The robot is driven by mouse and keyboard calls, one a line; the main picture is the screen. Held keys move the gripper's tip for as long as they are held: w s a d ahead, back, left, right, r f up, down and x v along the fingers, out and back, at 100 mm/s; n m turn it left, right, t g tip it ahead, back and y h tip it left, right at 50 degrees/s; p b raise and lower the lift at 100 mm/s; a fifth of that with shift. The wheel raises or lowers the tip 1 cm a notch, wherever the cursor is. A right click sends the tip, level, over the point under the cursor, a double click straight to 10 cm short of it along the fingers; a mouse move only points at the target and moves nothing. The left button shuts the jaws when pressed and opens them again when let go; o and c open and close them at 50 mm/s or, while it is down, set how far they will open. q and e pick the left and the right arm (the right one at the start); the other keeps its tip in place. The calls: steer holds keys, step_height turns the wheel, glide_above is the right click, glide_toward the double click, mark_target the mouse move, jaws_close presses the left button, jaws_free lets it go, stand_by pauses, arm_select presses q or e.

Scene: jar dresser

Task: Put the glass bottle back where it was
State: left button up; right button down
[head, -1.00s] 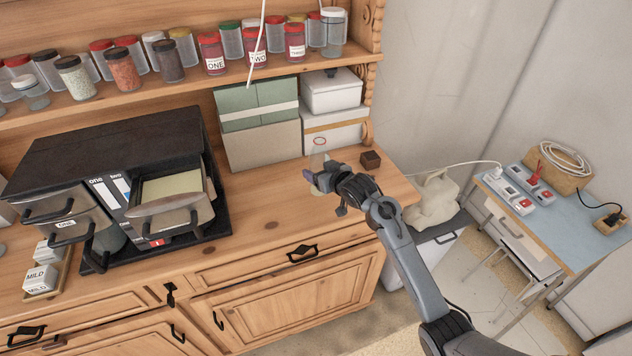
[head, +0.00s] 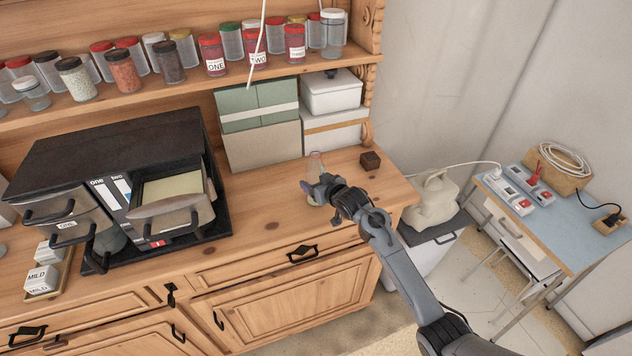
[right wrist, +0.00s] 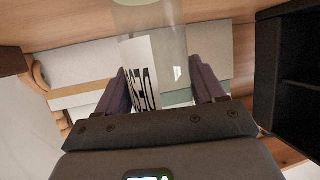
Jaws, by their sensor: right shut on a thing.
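The glass bottle (head: 316,164) is clear, with a reddish ring at its mouth. It is upright over the right part of the dresser top, in front of the stacked boxes. My right gripper (head: 321,190) is shut on it and covers part of its lower body. In the right wrist view the bottle (right wrist: 160,42) stands between the two fingers of my right gripper (right wrist: 163,88), and a white label with black letters shows on it. I cannot tell whether its base touches the wood. My left gripper is not in view.
Green and grey boxes (head: 262,148) and white boxes (head: 333,94) stand behind the bottle. A black drawer unit (head: 130,150) is at left. Jars (head: 122,72) line the shelf above. The dresser top (head: 270,215) is clear around the bottle.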

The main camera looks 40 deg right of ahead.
steer(key=shift+c, duration=0.6)
jaws_free()
steer(key=shift+r, duration=0.15)
steer(key=v, duration=1.1)
steer(key=s+a+f+n+g, duration=0.1)
steer(key=s+a+f+g, duration=0.2)
steer(key=s+a, duration=0.3)
steer(key=s+a+f+n+g+y, duration=0.1)
steer(key=s+a+f+g, duration=0.2)
steer(key=s, duration=1.2)
steer(key=s+a+f+n+g, duration=0.1)
steer(key=s+a+f+g, duration=0.2)
steer(key=s+a+f, duration=0.3)
steer(key=s+a, duration=0.4)
steer(key=a, duration=0.1)
steer(key=shift+s+f+g+y, duration=0.15)
steer(key=shift+f+g+y, duration=0.05)
steer(key=shift+g+y, duration=0.2)
